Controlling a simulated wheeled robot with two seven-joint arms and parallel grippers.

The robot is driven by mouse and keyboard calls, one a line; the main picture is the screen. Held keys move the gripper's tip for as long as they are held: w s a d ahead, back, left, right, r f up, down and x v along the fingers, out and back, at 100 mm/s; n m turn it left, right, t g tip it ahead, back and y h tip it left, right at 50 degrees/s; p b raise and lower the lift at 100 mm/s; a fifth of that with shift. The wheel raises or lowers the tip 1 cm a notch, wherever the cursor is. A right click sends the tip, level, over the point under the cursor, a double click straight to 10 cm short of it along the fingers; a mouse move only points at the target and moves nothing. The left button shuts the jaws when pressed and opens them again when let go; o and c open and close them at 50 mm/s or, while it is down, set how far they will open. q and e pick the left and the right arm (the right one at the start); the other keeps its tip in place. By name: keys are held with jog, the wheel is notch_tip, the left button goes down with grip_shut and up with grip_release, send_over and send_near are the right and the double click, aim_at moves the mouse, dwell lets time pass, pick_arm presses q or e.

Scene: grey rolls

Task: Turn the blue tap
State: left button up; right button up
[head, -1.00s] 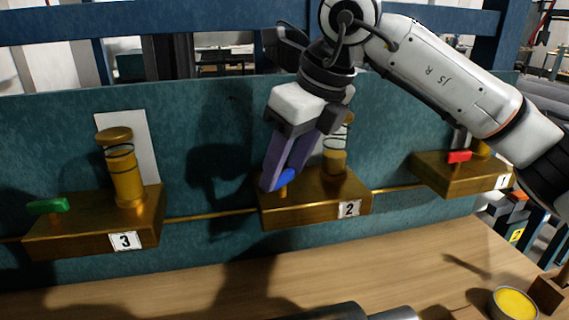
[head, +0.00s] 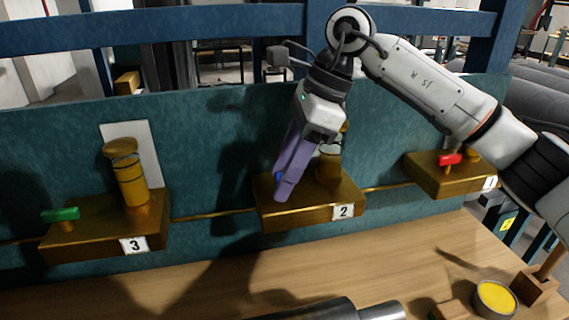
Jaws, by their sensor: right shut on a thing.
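The blue tap (head: 278,178) sits on the brass block labelled 2 (head: 300,213), in the middle of the teal panel. Only a small bit of its blue handle shows; the rest is hidden behind the fingers. My right gripper (head: 283,188) reaches down from above with its purple fingers shut on the blue tap. The fingers overlap in this view. My left gripper is not in view.
A block labelled 3 (head: 95,236) with a green tap (head: 60,214) is at left. A block labelled 1 (head: 450,182) with a red tap (head: 450,160) is at right. A yellow-filled tin (head: 495,299) stands on the wooden bench (head: 420,255).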

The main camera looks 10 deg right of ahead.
jog(key=shift+n, duration=0.3)
dwell(0.4)
jog(key=o, duration=1.1)
jog(key=shift+c, duration=0.2)
jog(key=v, duration=1)
jog(key=shift+r, duration=0.2)
jog(key=shift+w, duration=0.1)
